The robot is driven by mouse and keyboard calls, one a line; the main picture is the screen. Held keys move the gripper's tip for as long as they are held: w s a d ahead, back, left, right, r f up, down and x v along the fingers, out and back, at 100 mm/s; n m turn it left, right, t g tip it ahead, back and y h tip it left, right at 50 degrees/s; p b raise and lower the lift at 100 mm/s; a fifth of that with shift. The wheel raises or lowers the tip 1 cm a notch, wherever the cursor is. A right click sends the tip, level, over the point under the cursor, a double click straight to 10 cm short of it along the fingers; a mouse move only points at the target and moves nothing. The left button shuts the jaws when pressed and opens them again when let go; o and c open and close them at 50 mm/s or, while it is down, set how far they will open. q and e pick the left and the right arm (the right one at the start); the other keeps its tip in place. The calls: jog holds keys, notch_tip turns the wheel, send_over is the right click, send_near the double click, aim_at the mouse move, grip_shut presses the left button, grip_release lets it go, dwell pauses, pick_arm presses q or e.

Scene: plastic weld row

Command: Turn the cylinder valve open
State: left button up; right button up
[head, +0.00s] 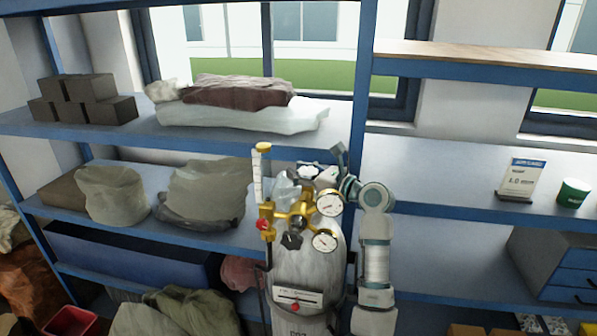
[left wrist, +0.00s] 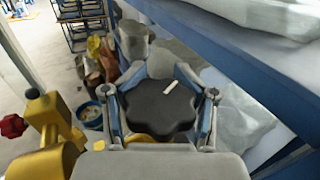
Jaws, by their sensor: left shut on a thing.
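A grey gas cylinder (head: 312,260) stands upright in front of the shelving in the head view. Brass fittings (head: 292,215), two round gauges (head: 329,204) and a clear flow tube with a yellow cap (head: 263,148) sit at its top. The black lobed valve handwheel (left wrist: 160,108) with a white mark fills the middle of the left wrist view. My left gripper (head: 322,173) is at the cylinder top, its fingers closed around the handwheel's sides. In the head view the handwheel is small and partly hidden. My right gripper is not in view.
Blue-framed shelves stand behind, with dark blocks (head: 88,98), wrapped bundles (head: 240,92) and sacks (head: 113,195). A sign card (head: 522,180) and green cup (head: 573,193) stand on the right shelf. A red knob (left wrist: 13,126) projects beside the fittings.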

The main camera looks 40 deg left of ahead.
pick_arm(q)
jog(key=shift+d, duration=0.1)
dwell(0.6)
jog(key=shift+r+n+g+p, duration=0.1)
jog(key=shift+n+g+p, duration=0.2)
jog(key=shift+g, duration=0.1)
jog(key=g, duration=0.1)
jog(key=n+g+p, duration=0.2)
jog(key=shift+s+r+g+h, duration=0.15)
jog(key=shift+s+g+h, duration=0.1)
jog(key=shift+g+h, duration=0.15)
jog(key=n+g+h+p, duration=0.1)
jog(key=n+g+p, duration=0.1)
jog(key=g, duration=0.1)
jog(key=shift+s+d+r+n+g+h+p, duration=0.1)
jog(key=shift+s+d+n+g+h+p, duration=0.05)
jog(key=shift+s+n+g+h+p, duration=0.2)
jog(key=shift+o, duration=0.2)
jog(key=shift+s+d+n+g+h+p, duration=0.15)
jog(key=shift+n+g+h+p, duration=0.55)
jog(key=shift+n+g+p, duration=0.15)
jog(key=shift+s+d+n+g+h+p, duration=0.1)
jog(key=shift+n+g+h+p, duration=0.6)
jog(key=shift+g+p, duration=0.2)
jog(key=shift+n+h, duration=0.25)
jog(key=shift+n, duration=0.05)
